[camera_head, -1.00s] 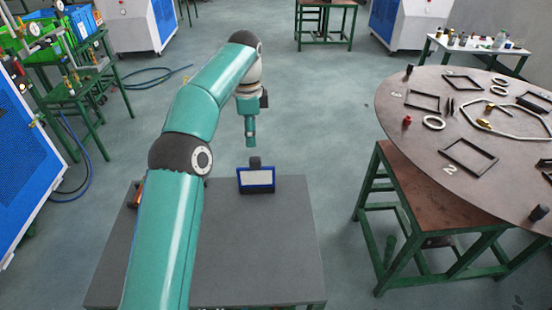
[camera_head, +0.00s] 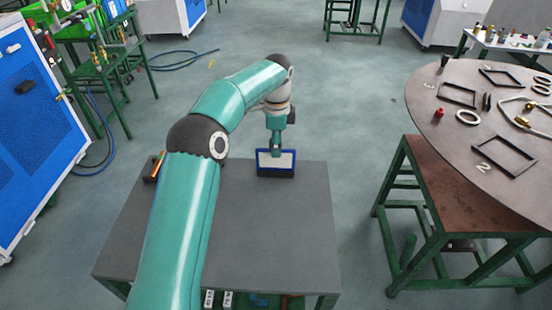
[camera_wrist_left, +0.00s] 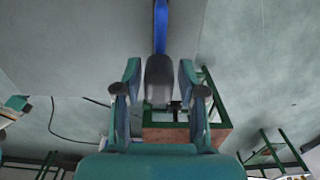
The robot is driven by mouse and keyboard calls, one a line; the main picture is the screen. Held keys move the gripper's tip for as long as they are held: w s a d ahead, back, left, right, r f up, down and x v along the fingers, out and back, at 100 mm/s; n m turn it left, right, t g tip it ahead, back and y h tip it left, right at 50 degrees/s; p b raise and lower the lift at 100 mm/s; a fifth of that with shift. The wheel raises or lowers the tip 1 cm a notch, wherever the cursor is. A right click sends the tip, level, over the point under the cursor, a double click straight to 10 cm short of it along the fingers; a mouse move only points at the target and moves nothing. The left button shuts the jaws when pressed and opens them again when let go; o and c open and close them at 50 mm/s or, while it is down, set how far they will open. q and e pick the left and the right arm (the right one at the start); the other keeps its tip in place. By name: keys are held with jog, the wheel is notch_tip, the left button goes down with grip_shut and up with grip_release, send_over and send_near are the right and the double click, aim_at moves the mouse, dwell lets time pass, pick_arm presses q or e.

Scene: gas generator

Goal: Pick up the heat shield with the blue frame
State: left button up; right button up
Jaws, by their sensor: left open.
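The heat shield (camera_head: 276,163) with the blue frame and pale panel stands near the far edge of the grey table. My left gripper (camera_head: 276,150) is right at its top edge in the head view, covering the dark handle. In the left wrist view the blue frame (camera_wrist_left: 161,25) shows edge-on as a narrow strip. The dark handle (camera_wrist_left: 159,78) lies between the two spread fingers of my left gripper (camera_wrist_left: 160,68), with a small gap on each side. My right gripper is out of view.
The grey table (camera_head: 285,235) is mostly clear, with a small holder (camera_head: 154,168) at its left edge. A round table (camera_head: 450,105) with several frames and rings stands at the right. A blue cabinet (camera_head: 30,115) stands at the left.

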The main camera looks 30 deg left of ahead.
aim_at(276, 169)
pick_arm(q)
notch_tip(276, 169, down, 4)
jog(key=shift+s+a+f, duration=0.1)
jog(key=shift+f, duration=0.15)
grip_shut()
